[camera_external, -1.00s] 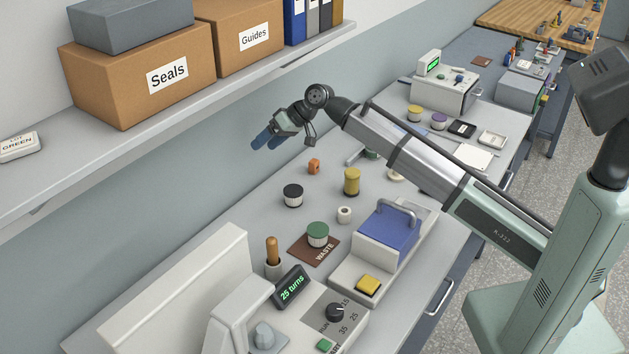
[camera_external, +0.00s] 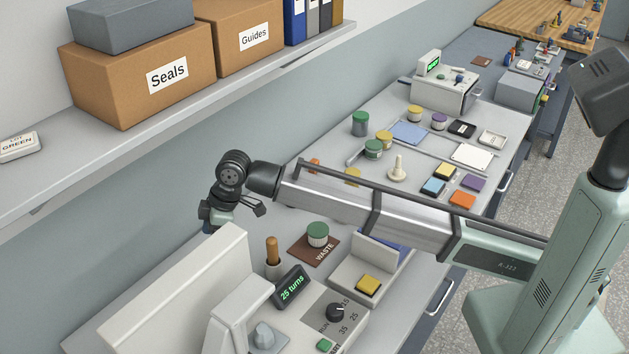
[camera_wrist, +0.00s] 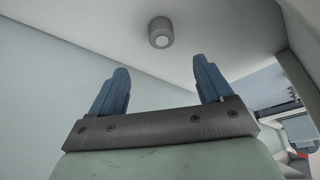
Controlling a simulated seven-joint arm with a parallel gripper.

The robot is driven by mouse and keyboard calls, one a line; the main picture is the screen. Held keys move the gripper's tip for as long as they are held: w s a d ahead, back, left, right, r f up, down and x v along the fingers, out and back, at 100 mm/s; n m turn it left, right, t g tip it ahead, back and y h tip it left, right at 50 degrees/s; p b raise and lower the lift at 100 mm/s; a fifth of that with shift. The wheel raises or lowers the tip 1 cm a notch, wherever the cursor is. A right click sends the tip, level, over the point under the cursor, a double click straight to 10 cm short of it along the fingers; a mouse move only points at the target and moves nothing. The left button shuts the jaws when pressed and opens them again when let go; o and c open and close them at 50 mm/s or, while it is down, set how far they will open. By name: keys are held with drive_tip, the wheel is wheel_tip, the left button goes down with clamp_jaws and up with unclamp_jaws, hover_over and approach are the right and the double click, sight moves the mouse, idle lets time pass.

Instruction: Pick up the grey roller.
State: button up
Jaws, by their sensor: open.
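A small grey cylinder, which looks like the grey roller (camera_wrist: 161,33), stands on a pale grey surface near the top middle of the wrist view. A paler round patch shows on its face. My gripper (camera_wrist: 164,82) is open, its two blue fingers spread and empty, with the cylinder beyond the fingertips and roughly between them. In the external view my gripper (camera_external: 208,227) hangs at the back edge of the bench by the wall, behind the white machine. I cannot make out the grey roller in that view; the machine and my arm hide that part.
The white machine (camera_external: 175,290) with its tall back panel stands close in front of my gripper. The shelf (camera_external: 130,130) runs above along the wall.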

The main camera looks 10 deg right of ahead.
drive_tip(key=x, duration=0.8)
drive_tip(key=shift+x, duration=2.65)
drive_tip(key=shift+s+a+r, duration=0.1)
drive_tip(key=shift+s, duration=0.05)
drive_tip(key=c, duration=1.2)
